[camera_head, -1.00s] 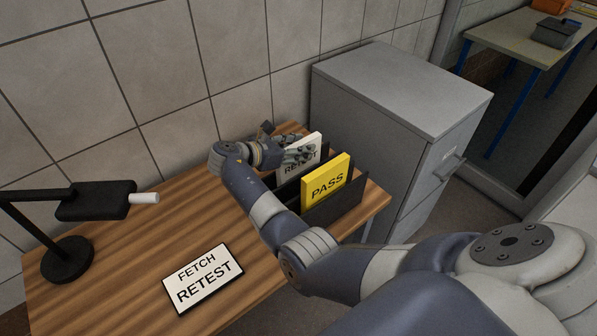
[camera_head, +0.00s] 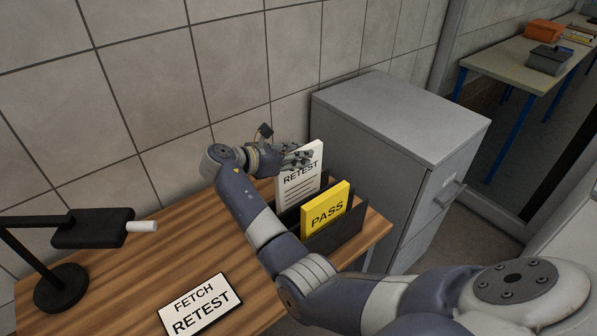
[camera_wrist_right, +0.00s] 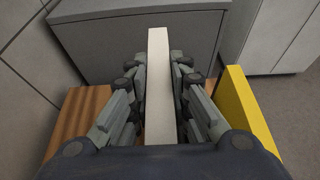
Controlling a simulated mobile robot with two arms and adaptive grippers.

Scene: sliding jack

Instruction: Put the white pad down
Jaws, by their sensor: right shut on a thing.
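The white pad (camera_head: 297,182), marked RETEST with printed lines, stands upright at the black rack (camera_head: 345,229) on the wooden desk. My right gripper (camera_head: 299,158) is shut on its upper part. In the right wrist view the white pad (camera_wrist_right: 160,95) runs edge-on between the two fingers of my right gripper (camera_wrist_right: 160,85). Its lower edge is hidden behind the rack and the yellow pad, so I cannot tell whether it clears the rack. The yellow pad (camera_head: 325,207), marked PASS, stands in the front slot; it also shows in the right wrist view (camera_wrist_right: 243,105). My left gripper is not in view.
A card (camera_head: 203,303) reading FETCH RETEST lies on the desk (camera_head: 150,262). A black lamp (camera_head: 92,229) stands at the left. A grey filing cabinet (camera_head: 395,120) stands close behind the rack, and the tiled wall runs along the back. The middle of the desk is clear.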

